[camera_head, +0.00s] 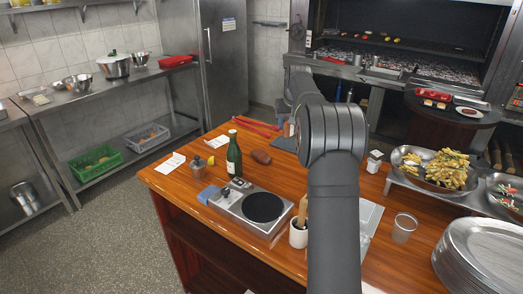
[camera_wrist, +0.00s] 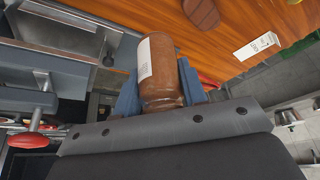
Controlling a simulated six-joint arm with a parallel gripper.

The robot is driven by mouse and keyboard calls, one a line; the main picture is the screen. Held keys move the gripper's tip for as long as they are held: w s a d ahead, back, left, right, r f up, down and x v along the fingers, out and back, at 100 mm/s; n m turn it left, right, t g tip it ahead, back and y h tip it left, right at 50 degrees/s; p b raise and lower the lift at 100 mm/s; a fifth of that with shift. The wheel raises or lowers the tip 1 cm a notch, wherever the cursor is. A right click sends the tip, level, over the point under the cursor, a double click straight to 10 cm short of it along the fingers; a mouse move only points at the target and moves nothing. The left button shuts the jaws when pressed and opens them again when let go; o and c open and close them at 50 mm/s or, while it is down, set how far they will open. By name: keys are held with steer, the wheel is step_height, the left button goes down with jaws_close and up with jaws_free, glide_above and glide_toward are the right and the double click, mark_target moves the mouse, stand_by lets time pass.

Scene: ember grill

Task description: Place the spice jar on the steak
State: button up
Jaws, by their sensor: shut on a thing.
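The spice jar (camera_wrist: 165,84), brown with a white label, is between the blue fingers of my gripper (camera_wrist: 158,78) in the wrist view. My gripper is shut on it. The jar is held up off the counter, its far end pointing toward the top of the picture. The steak (camera_head: 261,156) is a brown oval slab on the wooden counter, just right of the green bottle, in the head view. It also shows at the top edge of the wrist view (camera_wrist: 202,12), apart from the jar. In the head view my arm hides most of my gripper.
The green bottle (camera_head: 234,154) stands close left of the steak. A hot plate (camera_head: 250,205) and a white pot with a wooden handle (camera_head: 299,236) stand nearer. Red tongs (camera_head: 258,127) lie behind. A white card (camera_wrist: 257,45) lies on the wooden counter (camera_head: 285,178).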

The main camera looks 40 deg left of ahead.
steer(key=a+f, duration=0.2)
steer(key=a, duration=0.1)
steer(key=s+a+f, duration=0.1)
steer(key=a+f, duration=0.1)
steer(key=a, duration=0.2)
steer(key=s+a+f, duration=0.1)
steer(key=a+f, duration=0.1)
steer(key=a, duration=0.1)
steer(key=shift+a+f, duration=0.2)
steer(key=shift+f, duration=2)
steer(key=shift+f, duration=0.1)
steer(key=o, duration=1)
steer(key=shift+o, duration=0.2)
steer(key=shift+s+r, duration=0.1)
steer(key=shift+r, duration=0.3)
steer(key=v, duration=1.1)
steer(key=shift+r, duration=0.15)
